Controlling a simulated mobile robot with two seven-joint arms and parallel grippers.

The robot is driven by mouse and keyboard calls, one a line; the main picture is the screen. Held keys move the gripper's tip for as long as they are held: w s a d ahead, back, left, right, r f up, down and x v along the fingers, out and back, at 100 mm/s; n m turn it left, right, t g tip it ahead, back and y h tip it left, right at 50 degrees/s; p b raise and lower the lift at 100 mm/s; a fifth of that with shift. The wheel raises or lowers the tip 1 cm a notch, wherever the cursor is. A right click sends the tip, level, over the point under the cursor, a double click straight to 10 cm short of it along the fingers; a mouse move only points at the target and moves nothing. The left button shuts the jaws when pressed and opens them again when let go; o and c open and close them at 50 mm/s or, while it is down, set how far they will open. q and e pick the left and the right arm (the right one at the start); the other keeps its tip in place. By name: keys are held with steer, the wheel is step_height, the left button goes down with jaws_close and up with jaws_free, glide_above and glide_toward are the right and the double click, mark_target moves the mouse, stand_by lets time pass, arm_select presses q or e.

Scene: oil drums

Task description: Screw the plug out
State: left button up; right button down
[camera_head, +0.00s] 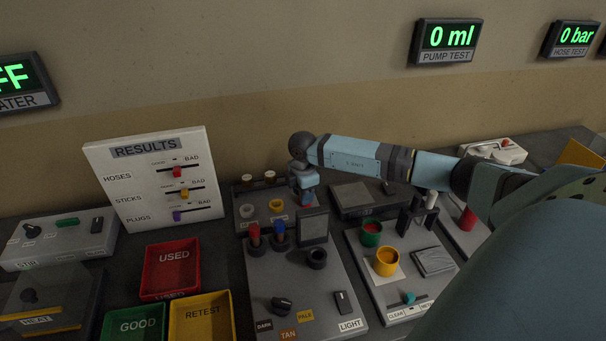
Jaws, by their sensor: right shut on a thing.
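My right arm reaches in from the right, and its gripper (306,196) points down over the right end of a grey rack (241,190) at the back of the bench. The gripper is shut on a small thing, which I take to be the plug. The fingers mostly hide it, and I cannot tell whether it is still seated in the rack. My left gripper is not in view.
A grey panel (300,275) with red and blue-topped pieces stands in front of the rack. The USED tray (171,268), GOOD tray (135,322) and RETEST tray (202,313) lie at left. A RESULTS board (150,150) with sliders stands behind them. A yellow cup (387,261) stands at right.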

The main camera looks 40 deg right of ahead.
steer(key=n, duration=0.4)
steer(key=shift+b, duration=0.3)
steer(key=shift+s+n+b, duration=0.1)
steer(key=shift+n+b, duration=0.25)
steer(key=shift+n, duration=0.75)
steer(key=n, duration=0.4)
steer(key=shift+s+d+r+b, duration=0.1)
steer(key=shift+b, duration=0.3)
steer(key=shift+n+b, duration=0.4)
steer(key=shift+n, duration=0.6)
steer(key=n, duration=0.2)
steer(key=shift+d+n+b, duration=0.1)
steer(key=shift+n+b, duration=0.3)
steer(key=shift+s+n, duration=0.1)
steer(key=shift+n, duration=0.7)
